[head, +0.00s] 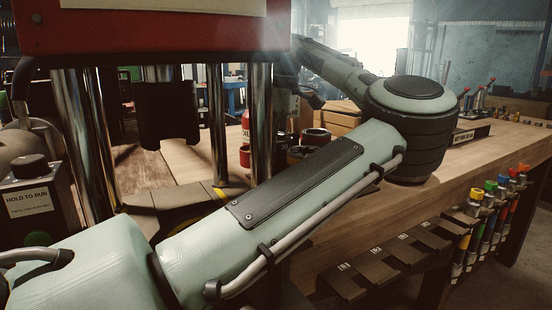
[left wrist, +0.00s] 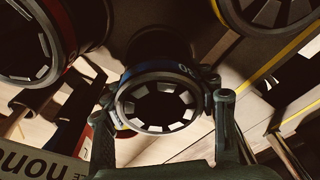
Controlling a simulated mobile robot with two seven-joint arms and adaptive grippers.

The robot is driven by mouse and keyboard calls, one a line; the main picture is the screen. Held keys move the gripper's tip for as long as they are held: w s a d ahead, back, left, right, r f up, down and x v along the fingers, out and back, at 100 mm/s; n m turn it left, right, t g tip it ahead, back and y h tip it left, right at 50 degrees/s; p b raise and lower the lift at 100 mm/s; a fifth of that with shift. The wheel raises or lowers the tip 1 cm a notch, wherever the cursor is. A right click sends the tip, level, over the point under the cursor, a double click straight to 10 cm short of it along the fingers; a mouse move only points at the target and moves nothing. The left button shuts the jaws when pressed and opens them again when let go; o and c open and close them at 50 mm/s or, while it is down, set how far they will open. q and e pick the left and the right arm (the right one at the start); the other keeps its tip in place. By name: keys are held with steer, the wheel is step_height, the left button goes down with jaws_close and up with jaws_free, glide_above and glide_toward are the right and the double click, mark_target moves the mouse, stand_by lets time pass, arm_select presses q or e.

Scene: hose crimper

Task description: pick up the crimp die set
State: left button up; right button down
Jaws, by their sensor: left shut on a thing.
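The crimp die set (left wrist: 158,75) is a dark round ring with a blue band and pale segments around its open middle. It is at the centre of the left wrist view. My left gripper (left wrist: 160,104) has one finger on each side of it and is shut on it. Whether it touches the surface below cannot be told. In the head view my left arm crosses the picture and bends back over the bench, and the held die cannot be made out clearly. My right gripper is not in view.
Other similar rings stand close by: one with a red band (left wrist: 72,55) at upper left and one (left wrist: 280,12) at upper right. The press with steel columns (head: 217,125) stands at left over the wooden bench (head: 470,165). Coloured tools (head: 490,190) hang on the bench front.

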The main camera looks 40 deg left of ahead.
arm_select(q)
steer(key=shift+r, duration=0.1)
steer(key=c, duration=0.7)
steer(key=shift+o, duration=0.2)
steer(key=shift+r, duration=0.1)
